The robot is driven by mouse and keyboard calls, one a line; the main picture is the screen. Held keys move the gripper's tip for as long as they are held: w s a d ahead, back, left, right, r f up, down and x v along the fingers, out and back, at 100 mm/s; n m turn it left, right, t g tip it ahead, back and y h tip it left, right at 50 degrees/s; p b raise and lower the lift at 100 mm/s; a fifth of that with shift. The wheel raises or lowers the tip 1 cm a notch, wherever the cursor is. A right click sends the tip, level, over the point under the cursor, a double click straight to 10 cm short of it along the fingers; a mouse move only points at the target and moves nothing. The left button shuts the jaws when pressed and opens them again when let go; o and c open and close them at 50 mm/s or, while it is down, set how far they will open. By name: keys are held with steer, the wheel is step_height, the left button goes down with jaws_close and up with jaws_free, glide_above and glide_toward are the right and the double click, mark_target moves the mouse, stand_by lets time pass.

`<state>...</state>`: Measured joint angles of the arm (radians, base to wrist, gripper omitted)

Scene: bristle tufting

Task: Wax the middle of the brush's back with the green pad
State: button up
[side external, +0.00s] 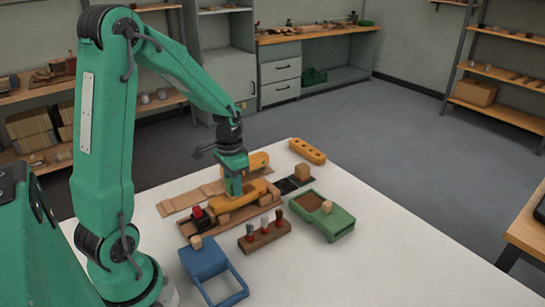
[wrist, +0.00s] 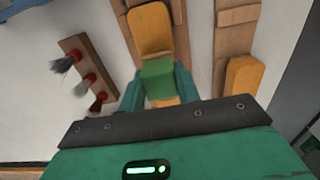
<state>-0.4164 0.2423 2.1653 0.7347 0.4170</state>
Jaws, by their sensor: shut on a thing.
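My gripper (wrist: 160,88) is shut on the green pad (wrist: 158,82), which shows between its fingers in the wrist view. The pad is over the yellow-orange brush (wrist: 150,28), covering part of its back; I cannot tell whether it touches. In the side view my gripper (side external: 234,188) points down over the same brush (side external: 226,204), which lies in a brown wooden holder (side external: 188,229). The pad is hard to separate from my green fingers there.
A wooden rack (side external: 250,245) holds three red-bound tufts in front. A blue frame (side external: 205,262) and a green box (side external: 340,226) stand either side. Another yellow body (side external: 259,160) and a drilled one (side external: 307,151) lie behind. The table's right front is clear.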

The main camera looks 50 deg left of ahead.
steer(key=shift+s, duration=1.95)
step_height(320, 180, up, 8)
steer(key=shift+w, duration=0.1)
